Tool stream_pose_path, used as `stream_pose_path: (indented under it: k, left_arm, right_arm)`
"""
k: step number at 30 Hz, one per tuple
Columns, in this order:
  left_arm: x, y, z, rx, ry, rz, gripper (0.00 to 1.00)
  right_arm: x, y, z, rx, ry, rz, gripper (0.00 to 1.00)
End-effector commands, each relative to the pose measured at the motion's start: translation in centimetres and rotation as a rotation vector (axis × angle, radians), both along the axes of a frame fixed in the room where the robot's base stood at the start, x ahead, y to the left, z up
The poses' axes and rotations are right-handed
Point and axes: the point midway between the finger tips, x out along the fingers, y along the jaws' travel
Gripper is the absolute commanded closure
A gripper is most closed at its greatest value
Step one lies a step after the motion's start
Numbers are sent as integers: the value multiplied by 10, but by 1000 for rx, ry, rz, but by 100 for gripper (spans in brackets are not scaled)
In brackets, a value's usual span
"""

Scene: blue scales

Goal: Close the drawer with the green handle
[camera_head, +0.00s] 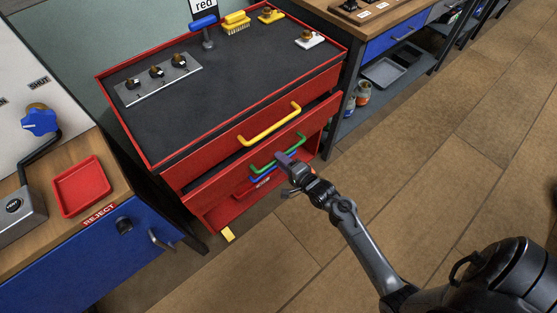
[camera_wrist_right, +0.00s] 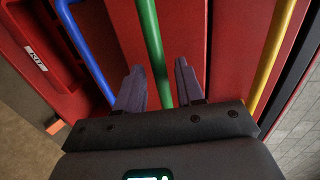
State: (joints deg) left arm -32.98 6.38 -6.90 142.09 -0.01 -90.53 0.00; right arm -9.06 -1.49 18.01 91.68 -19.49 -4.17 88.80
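The red cabinet has a drawer with a green handle (camera_head: 278,153) below the drawer with the yellow handle (camera_head: 269,126). A dark gap above the green-handled drawer's front (camera_head: 222,186) shows it standing partly out. My right gripper (camera_head: 283,158) is at the green handle. In the right wrist view, its two fingers (camera_wrist_right: 158,92) are apart, one on each side of the green handle (camera_wrist_right: 152,45), which runs between them. I cannot tell whether they touch it. My left gripper is not in view.
A blue handle (camera_wrist_right: 88,48) lies just below the green one, close to a finger. A blue bench (camera_head: 100,250) with a red reject tray (camera_head: 80,187) stands left. The floor on the right is clear.

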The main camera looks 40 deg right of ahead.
Motion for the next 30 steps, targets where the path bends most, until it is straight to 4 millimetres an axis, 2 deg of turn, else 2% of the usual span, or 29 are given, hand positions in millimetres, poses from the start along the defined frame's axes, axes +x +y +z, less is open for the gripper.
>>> stream_pose_path:
  k: [6,17,24,30]
  left_arm:
    - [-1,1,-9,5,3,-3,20]
    - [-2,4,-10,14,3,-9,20]
    - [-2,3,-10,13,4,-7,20]
    - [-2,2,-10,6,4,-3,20]
  right_arm:
    - [18,0,-4,0,-2,-1,63]
    - [21,1,-4,0,0,0,63]
    - [21,0,-4,0,0,0,98]
    - [21,0,-4,0,0,-1,100]
